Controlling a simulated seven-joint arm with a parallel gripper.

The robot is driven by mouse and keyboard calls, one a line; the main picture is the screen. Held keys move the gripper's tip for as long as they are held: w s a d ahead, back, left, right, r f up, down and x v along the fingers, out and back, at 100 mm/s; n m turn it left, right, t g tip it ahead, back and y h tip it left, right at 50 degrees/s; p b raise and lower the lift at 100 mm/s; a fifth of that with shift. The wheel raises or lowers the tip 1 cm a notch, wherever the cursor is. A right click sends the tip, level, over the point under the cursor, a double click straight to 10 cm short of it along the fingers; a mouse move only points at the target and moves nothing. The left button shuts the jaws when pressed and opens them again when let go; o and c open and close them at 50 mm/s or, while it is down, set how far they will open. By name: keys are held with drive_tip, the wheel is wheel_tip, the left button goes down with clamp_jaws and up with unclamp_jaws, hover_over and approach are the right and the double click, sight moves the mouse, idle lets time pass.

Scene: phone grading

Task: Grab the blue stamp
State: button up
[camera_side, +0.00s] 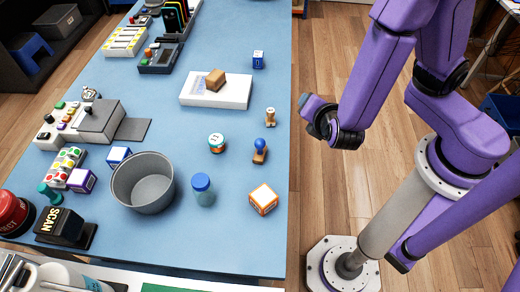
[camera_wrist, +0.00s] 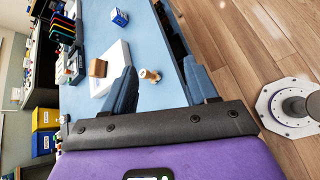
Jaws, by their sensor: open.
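The blue stamp (camera_side: 260,149) stands upright on the blue table near its right edge in the side view, with a round blue knob on a wooden base. I cannot make it out in the wrist view. My gripper (camera_wrist: 160,65) is open and empty, with its two blue fingers spread wide in the wrist view. In the side view, the end of my arm (camera_side: 304,100) is just beyond the table's right edge, up and to the right of the stamp in the picture and apart from it.
A wooden stamp-like piece (camera_side: 270,117) stands just behind the blue stamp; a round teal-rimmed item (camera_side: 216,142) is to its left. An orange-and-white cube (camera_side: 263,199), blue-capped jar (camera_side: 202,190) and grey pot (camera_side: 143,185) stand nearer. A white box (camera_side: 216,92) bears a brown block (camera_side: 215,79).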

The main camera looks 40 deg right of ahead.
sight(263, 147)
drive_tip(key=a+f+n+t+y, duration=0.1)
drive_tip(key=a+f+n+y, duration=0.1)
drive_tip(key=a+f+n, duration=0.1)
drive_tip(key=a+f+n+t+y, duration=0.2)
drive_tip(key=a+f+n, duration=0.1)
drive_tip(key=a, duration=0.1)
drive_tip(key=a+f+n+t+y, duration=0.1)
drive_tip(key=a+f+n+y, duration=0.1)
drive_tip(key=a+f+n, duration=0.1)
drive_tip(key=shift+w+a+f+n+t, duration=0.3)
drive_tip(key=shift+n, duration=0.2)
drive_tip(key=shift+x, duration=3.65)
drive_tip(key=shift+a, duration=0.1)
clamp_jaws()
